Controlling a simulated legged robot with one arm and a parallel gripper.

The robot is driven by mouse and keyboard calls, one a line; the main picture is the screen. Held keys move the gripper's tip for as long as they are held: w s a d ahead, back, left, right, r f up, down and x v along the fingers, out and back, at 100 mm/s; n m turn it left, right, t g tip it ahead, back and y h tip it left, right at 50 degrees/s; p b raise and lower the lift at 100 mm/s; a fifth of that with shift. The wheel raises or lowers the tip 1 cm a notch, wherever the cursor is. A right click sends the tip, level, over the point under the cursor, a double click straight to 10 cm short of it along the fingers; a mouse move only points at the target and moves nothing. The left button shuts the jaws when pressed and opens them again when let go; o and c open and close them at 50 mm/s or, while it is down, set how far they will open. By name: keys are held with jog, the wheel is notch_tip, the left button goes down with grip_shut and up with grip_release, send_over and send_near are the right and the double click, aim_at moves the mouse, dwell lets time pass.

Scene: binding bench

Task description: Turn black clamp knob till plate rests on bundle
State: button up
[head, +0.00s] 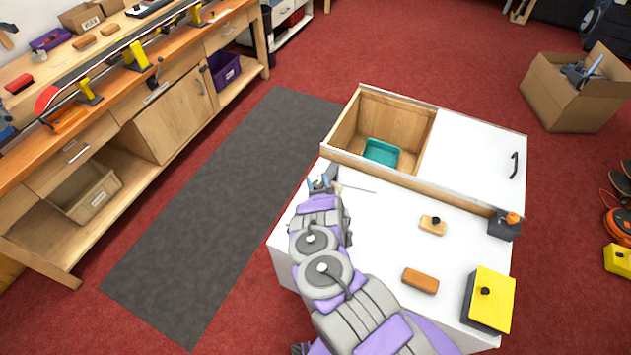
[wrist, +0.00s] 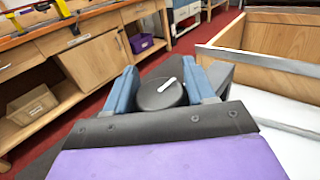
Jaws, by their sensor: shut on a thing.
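The black clamp knob (wrist: 158,97) shows in the wrist view as a round dark cap with a white pointer mark slanting up to the right. My gripper (wrist: 164,88) has its blue fingers on either side of the knob and is shut on it. In the head view my gripper (head: 322,183) is at the far left part of the white worktop (head: 385,215), and the knob is too small to make out there. A thin grey strip sticks out to the right of my gripper. I cannot make out the plate or the bundle; my arm and gripper cover that area.
An open wooden compartment (head: 375,112) with a teal tray (head: 381,152) lies behind the worktop. A wooden block with a black knob (head: 432,225), a brown block (head: 420,281) and a yellow-topped box (head: 492,298) stand to the right. A long workbench (head: 150,95) runs at left.

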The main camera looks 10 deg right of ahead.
jog(key=shift+w+d+r+m+h+b, duration=0.1)
jog(key=shift+m+h+b, duration=0.35)
jog(key=shift+m+h, duration=0.7)
jog(key=shift+d+r+m+h+b, duration=0.1)
jog(key=shift+m+h+b, duration=0.45)
jog(key=shift+h, duration=1.1)
jog(key=shift+g, duration=0.3)
jog(key=o, duration=0.8)
jog(key=shift+r, duration=0.1)
jog(key=shift+o, duration=0.7)
jog(key=v, duration=1.7)
jog(key=shift+s+a+f+p, duration=0.2)
jog(key=shift+a+f+p, duration=0.1)
jog(key=shift+f+p, duration=0.05)
